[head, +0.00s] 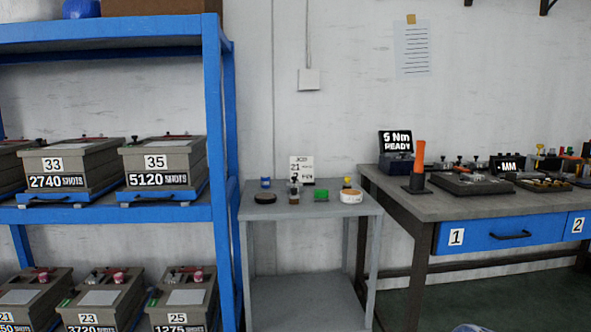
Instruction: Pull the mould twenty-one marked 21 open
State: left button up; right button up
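The mould marked 21 (29,300) is a grey box at the bottom left, on the lower level of the blue rack. Its label and shot count are partly cut off by the picture's edge. It has a pale plate and red fittings on top. It looks closed, though its front is mostly out of view. Neither of my grippers shows in the head view.
Mould 23 (103,300) and mould 25 (184,300) stand right of it. Moulds 33 (68,165) and 35 (163,162) sit on the blue rack's (222,150) upper shelf. A grey side table (310,211) and a workbench (410,205) stand to the right.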

aim_at(27, 305)
jog(key=u, duration=1.4)
